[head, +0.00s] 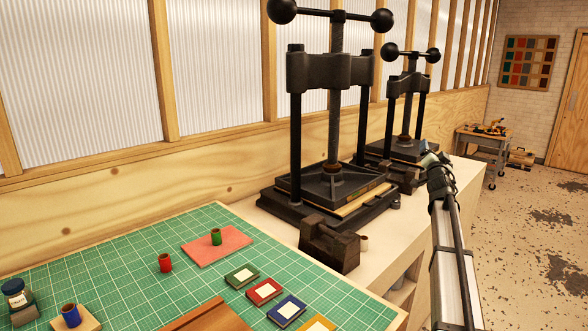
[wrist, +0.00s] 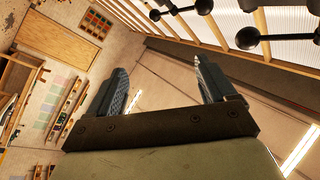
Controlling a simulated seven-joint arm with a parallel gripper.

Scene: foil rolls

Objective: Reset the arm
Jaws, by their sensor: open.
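My gripper (wrist: 158,80) is open and empty in the wrist view, its two dark fingers well apart. It is tilted up toward the upper walls and ceiling. In the head view my arm rises at the right, with its end near the smaller press. The red foil roll (head: 165,262) stands on the green cutting mat (head: 120,262). The green foil roll (head: 215,237) stands on a pink pad (head: 232,250). The blue foil roll (head: 71,315) stands on a small wooden block (head: 88,323) at the lower left. My gripper is far from all three rolls.
A large black press (head: 331,195) and a smaller press (head: 405,150) stand along the wall. Several coloured cards (head: 264,291) lie on the mat beside a brown wooden piece (head: 210,318). Open floor (head: 530,220) lies right of the bench.

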